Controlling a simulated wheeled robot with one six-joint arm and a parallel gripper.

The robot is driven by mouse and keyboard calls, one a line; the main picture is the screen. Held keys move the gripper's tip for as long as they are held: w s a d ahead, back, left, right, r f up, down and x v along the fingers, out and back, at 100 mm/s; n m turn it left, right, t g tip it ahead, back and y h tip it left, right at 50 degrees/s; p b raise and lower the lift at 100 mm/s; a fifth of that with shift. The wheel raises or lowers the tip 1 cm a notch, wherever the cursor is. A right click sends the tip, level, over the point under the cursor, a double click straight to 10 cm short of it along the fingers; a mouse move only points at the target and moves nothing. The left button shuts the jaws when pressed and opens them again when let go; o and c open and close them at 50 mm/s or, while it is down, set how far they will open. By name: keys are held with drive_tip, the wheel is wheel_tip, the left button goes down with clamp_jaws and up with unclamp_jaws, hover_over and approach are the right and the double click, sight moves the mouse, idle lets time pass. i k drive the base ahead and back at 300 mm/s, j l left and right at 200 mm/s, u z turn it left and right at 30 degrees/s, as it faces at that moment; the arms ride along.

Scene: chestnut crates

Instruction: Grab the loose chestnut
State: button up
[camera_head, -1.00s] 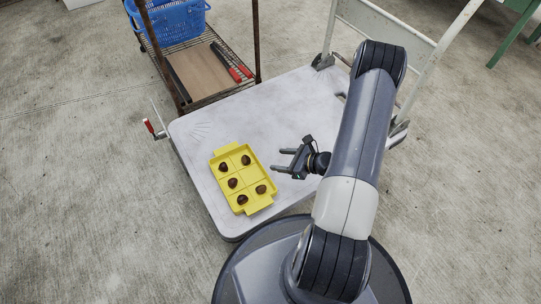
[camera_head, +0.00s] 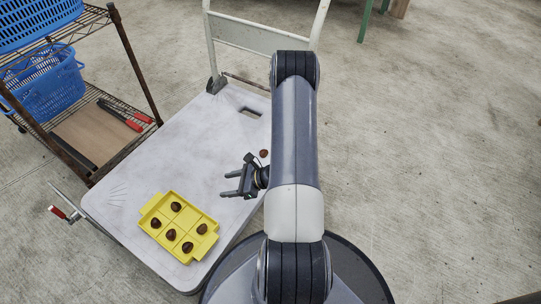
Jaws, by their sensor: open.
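The loose chestnut (camera_head: 264,153) is small and brown. It lies on the bare grey top of the cart, just left of my arm and behind my gripper. My gripper (camera_head: 227,186) is open and empty above the cart top, with its fingers pointing left. The chestnut is apart from the fingers, up and to the right of them. A yellow crate (camera_head: 161,198) with compartments sits to the lower left of my gripper. It holds several chestnuts, one of them at its back (camera_head: 176,207).
The grey cart (camera_head: 190,135) has a white push handle (camera_head: 262,50) at its back. A wire shelf rack (camera_head: 131,55) with blue baskets (camera_head: 50,92) and red-handled tools (camera_head: 121,117) stands at the left. The cart top between crate and handle is mostly clear.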

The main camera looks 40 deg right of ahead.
sight(263, 153)
drive_tip(key=z, duration=1)
